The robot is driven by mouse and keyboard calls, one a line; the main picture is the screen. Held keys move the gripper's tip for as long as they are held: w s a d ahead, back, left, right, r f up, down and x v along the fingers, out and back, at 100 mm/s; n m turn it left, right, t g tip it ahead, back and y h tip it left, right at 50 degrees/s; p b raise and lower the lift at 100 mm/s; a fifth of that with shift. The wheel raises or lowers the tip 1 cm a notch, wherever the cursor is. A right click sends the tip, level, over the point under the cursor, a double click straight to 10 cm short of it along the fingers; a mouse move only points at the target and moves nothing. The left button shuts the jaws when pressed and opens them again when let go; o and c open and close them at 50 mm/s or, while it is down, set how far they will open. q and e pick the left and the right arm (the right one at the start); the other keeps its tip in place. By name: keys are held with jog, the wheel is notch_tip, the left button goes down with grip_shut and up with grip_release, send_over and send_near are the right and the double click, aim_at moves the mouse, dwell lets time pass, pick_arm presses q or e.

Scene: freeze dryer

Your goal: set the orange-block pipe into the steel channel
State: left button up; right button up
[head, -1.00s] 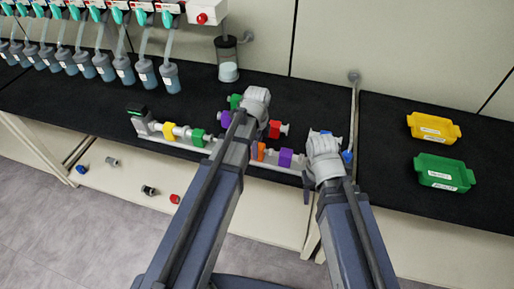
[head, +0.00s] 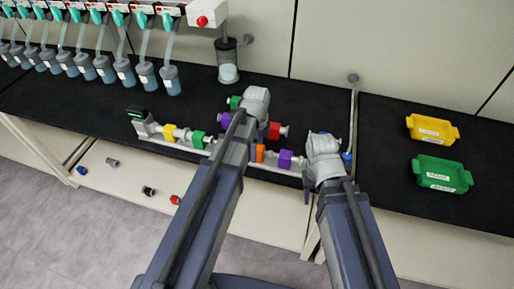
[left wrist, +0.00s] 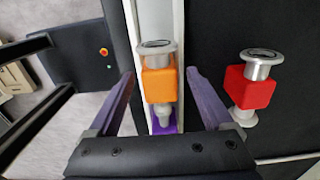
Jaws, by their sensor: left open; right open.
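The orange-block pipe (left wrist: 159,84) lies in line with the steel channel (left wrist: 180,30) in the left wrist view, between my open left fingers (left wrist: 160,88) with a gap on each side. How deep it sits is hard to tell. In the head view the orange block (head: 259,153) shows in the channel's row, partly behind my left arm. My left gripper's wrist (head: 256,100) is above the bench there, its fingertips hidden. My right gripper (head: 306,188) is open near the channel's right end, mostly hidden by its own wrist.
Yellow (head: 170,132), green (head: 197,139) and purple (head: 285,158) block pipes sit along the channel. A red-block pipe (left wrist: 250,86) lies on the bench beside it. A yellow bin (head: 432,128) and a green bin (head: 442,173) stand at the right. Bare bench lies before the bins.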

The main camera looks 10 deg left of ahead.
pick_arm(q)
notch_tip(320, 180, up, 7)
jog(key=p, duration=0.6)
jog(key=shift+f, duration=0.1)
pick_arm(e)
notch_tip(320, 180, up, 7)
pick_arm(q)
jog(key=shift+s, duration=0.1)
pick_arm(e)
jog(key=shift+f, duration=0.1)
